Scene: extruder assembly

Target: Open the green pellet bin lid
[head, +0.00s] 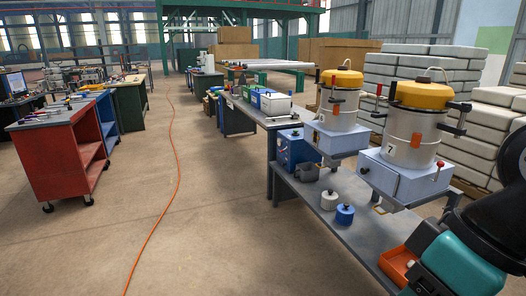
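My gripper is not in view. A dark, rounded part of my arm fills the lower right corner, with a teal shape below it that I cannot name for sure.
The near grey table (345,235) holds two machines with yellow tops (422,95) (341,77), two small blue-and-white containers (345,214) (329,200) and an orange tray (396,266). A red cart (57,157) stands left. An orange cable (172,165) crosses the open floor.

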